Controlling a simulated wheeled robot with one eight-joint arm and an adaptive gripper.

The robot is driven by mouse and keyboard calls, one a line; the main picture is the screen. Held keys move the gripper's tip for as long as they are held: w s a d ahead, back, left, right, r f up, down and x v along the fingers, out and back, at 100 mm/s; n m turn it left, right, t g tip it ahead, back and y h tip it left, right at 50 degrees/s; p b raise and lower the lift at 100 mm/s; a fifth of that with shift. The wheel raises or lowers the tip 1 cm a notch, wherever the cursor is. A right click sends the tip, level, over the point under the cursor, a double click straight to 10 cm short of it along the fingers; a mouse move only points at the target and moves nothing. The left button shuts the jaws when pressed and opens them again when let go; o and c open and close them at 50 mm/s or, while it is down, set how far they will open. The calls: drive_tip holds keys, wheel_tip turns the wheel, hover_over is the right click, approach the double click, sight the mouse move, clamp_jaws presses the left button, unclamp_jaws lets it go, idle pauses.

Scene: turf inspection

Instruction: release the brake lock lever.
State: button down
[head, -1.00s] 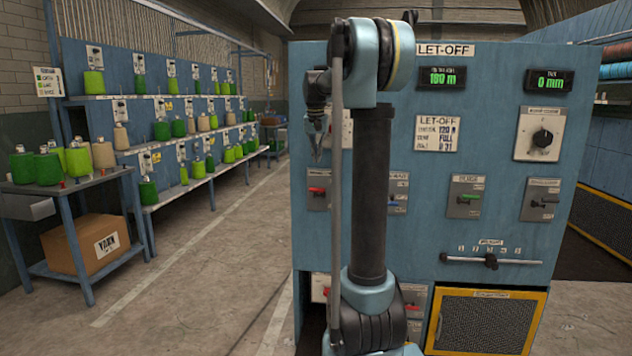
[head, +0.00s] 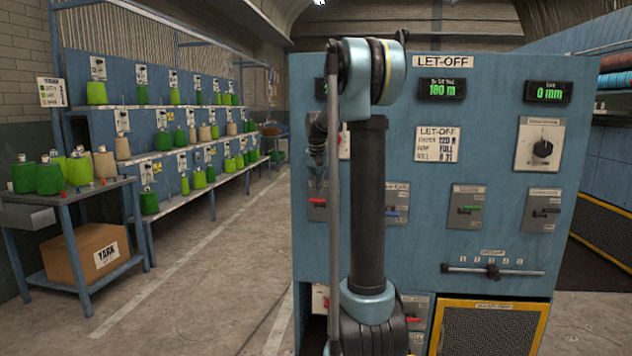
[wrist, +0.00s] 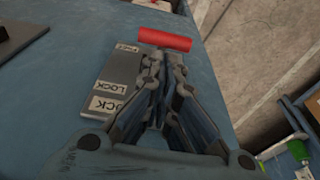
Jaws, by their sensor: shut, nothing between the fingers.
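The brake lock lever shows in the wrist view as a red bar handle (wrist: 165,40) at the upper edge of a grey plate (wrist: 122,75). The plate carries LOCK labels and another label near the handle, partly covered. My gripper (wrist: 166,62) is shut and empty, its fingertips just short of the red handle; I cannot tell whether they touch it. In the head view a small red lever (head: 317,202) sits on the left of the blue panel, partly behind my arm. My gripper is mostly hidden there.
The blue LET-OFF panel (head: 472,145) also carries a blue lever (head: 395,214), a green lever (head: 468,210), a black lever (head: 545,211) and a slider (head: 493,271). A yarn rack (head: 170,130) and a table with a box (head: 85,254) stand left. The aisle between is clear.

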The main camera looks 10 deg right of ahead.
drive_tip(key=shift+w+f, duration=0.1)
drive_tip(key=shift+f, duration=0.4)
drive_tip(key=shift+s+f+t, duration=0.15)
drive_tip(key=shift+s+t, duration=0.1)
drive_tip(key=shift+t, duration=0.15)
